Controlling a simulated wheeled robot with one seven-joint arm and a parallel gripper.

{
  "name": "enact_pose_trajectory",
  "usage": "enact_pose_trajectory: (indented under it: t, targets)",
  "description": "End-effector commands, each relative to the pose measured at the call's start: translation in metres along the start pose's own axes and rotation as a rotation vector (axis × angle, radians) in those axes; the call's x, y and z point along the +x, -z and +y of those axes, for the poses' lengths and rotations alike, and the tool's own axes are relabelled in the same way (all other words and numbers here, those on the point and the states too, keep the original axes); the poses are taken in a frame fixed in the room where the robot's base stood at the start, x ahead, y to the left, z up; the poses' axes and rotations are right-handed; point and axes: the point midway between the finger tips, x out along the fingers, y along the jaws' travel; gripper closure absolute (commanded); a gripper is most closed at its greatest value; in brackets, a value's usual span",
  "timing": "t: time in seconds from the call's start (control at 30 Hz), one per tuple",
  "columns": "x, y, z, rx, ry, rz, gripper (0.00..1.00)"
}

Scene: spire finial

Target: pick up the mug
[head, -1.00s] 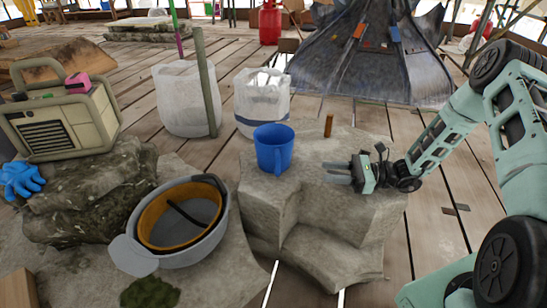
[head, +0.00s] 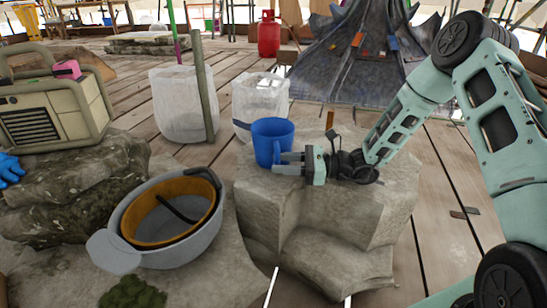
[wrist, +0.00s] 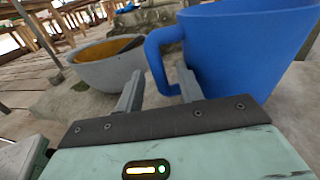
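The blue mug (head: 271,139) stands upright on top of a stone block (head: 335,198) in the head view. Its handle is on the side toward my gripper. My gripper (head: 288,163) is low over the stone, close to the front right of the mug. In the wrist view the mug (wrist: 248,55) fills the upper right. The handle (wrist: 158,62) lies just beyond the gap between the two fingers of my gripper (wrist: 158,88). The fingers are apart with nothing held between them. I cannot tell whether a finger touches the mug.
A grey helmet-like bowl with a yellow inside (head: 160,222) lies on a rock to the left. A small brown peg (head: 330,120) stands behind my gripper. White bags (head: 183,108) stand on the plank floor behind. A beige box-like device (head: 50,110) sits at the left.

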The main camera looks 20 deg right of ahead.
Motion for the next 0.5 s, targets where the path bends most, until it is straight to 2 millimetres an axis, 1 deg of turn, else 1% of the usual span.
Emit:
enact_pose_trajectory:
  t: [0.03, 0.13, 0.4, 0.43, 0.47, 0.5]
  targets:
    - [0.008, 0.004, 0.001, -0.002, -0.003, -0.001, 0.63]
    - [0.015, 0.002, 0.000, -0.001, -0.001, 0.000, 0.63]
    - [0.018, -0.001, 0.000, 0.001, 0.001, -0.001, 0.63]
    - [0.018, -0.001, 0.000, 0.001, 0.000, -0.001, 0.66]
    - [0.018, 0.000, 0.000, 0.001, 0.000, -0.001, 0.74]
    - [0.018, 0.000, 0.000, 0.001, 0.000, -0.001, 0.85]
